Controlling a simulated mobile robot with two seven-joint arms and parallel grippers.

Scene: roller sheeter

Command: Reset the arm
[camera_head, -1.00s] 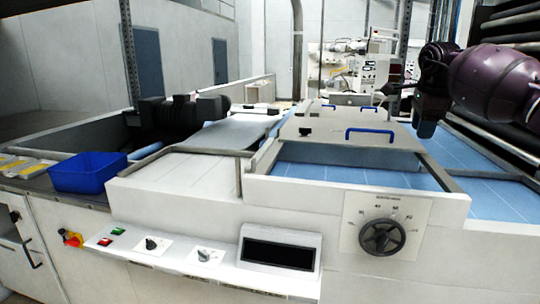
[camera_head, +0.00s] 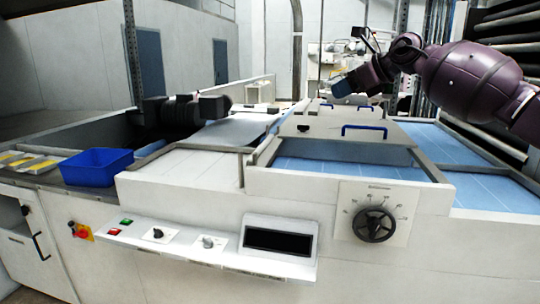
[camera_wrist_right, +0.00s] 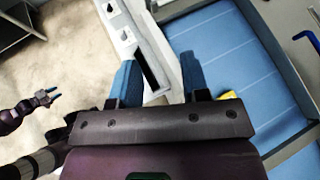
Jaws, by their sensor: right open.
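My right arm, purple, reaches in from the right in the head view, above the sheeter's right side. Its gripper (camera_head: 343,88) is raised above the white machine's far middle part. In the right wrist view my right gripper (camera_wrist_right: 160,78) shows two blue fingers held apart with nothing between them. Below them lie the machine's white front ledge and a blue bed (camera_wrist_right: 225,55). A small purple gripper with blue tips, my left gripper (camera_wrist_right: 48,97), shows at the left edge of the wrist view, over the floor. Its opening is too small to judge. It is not in the head view.
The white roller sheeter (camera_head: 165,215) fills the foreground, with a control panel, a black dial (camera_head: 374,225) and blue-handled covers (camera_head: 364,131). A blue bin (camera_head: 97,167) stands at left beside yellow-marked items (camera_head: 28,163). Dark rollers (camera_head: 505,65) line the right.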

